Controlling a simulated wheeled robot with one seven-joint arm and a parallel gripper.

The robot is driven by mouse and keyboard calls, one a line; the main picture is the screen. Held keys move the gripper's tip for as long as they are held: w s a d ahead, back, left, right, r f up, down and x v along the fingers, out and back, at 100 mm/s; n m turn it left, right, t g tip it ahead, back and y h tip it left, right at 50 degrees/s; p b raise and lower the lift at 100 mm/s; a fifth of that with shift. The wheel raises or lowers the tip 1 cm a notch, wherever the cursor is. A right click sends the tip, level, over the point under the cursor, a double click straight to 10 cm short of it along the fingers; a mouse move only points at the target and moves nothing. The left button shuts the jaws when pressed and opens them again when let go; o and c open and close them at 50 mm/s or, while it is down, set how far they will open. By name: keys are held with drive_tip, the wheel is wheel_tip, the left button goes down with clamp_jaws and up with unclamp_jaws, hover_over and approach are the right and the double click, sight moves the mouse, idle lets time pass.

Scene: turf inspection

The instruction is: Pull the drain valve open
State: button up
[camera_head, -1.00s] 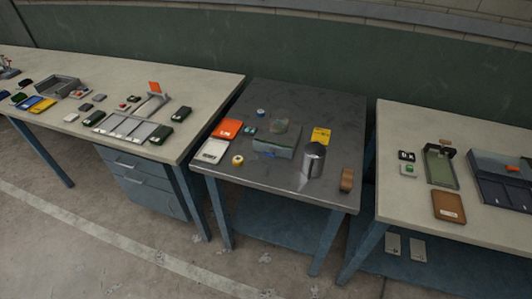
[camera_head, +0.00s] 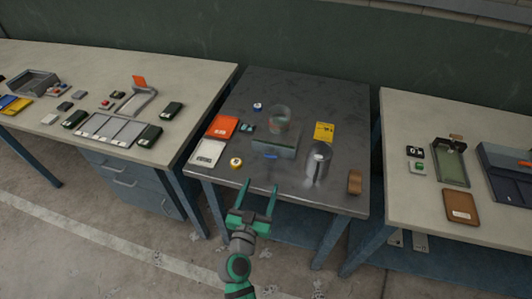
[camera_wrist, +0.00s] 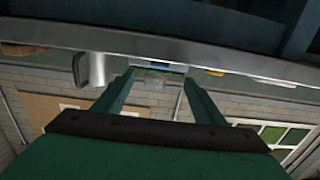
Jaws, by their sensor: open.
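A grey box (camera_head: 274,143) with a clear round vessel (camera_head: 279,118) on top stands in the middle of the dark metal table (camera_head: 330,92). A small blue part (camera_head: 270,156) shows at the box's front; I cannot tell for sure that it is the drain valve. My gripper (camera_head: 261,186) is open and empty at the table's front edge, in front of the box and apart from it. In the wrist view, tilted oddly, the clear vessel (camera_wrist: 158,80) shows between the spread fingers (camera_wrist: 160,85), with a blue patch above it.
A yellow card (camera_head: 324,132) lies behind the cylinder. The table front is clear.

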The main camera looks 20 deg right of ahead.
sight(269, 167)
drive_tip(key=x, duration=0.8)
drive_tip(key=r+x, duration=0.1)
drive_tip(key=x, duration=0.3)
drive_tip(key=shift+c, duration=0.3)
